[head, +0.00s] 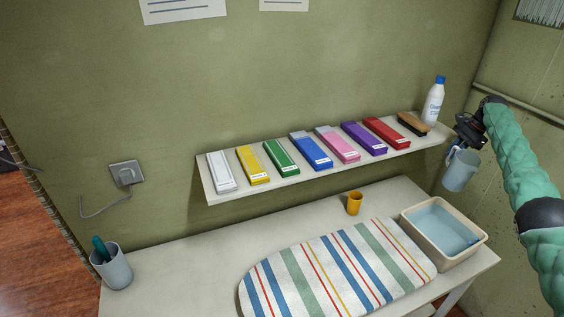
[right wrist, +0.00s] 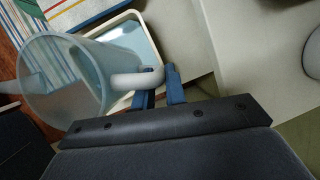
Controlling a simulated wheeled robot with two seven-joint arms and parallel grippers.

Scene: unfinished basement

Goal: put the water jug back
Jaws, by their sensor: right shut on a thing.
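A pale blue translucent water jug (head: 459,171) hangs in the air at the right, above and beyond the right end of the table. My right gripper (head: 452,150) is shut on the jug's handle. In the right wrist view, the blue fingertips (right wrist: 162,88) close on the white handle, and the jug (right wrist: 62,85) is to their left. A beige basin (head: 446,248) with water stands below on the table's right end. It also shows behind the jug in the right wrist view (right wrist: 150,22). My left gripper is not in view.
A wall shelf (head: 216,193) holds several coloured boxes, a brush (head: 412,124) and a white bottle (head: 433,103) at its right end. The table (head: 190,265) carries a striped mat (head: 335,273), an orange cup (head: 355,203) and a grey holder (head: 114,269). The table's left part is mostly clear.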

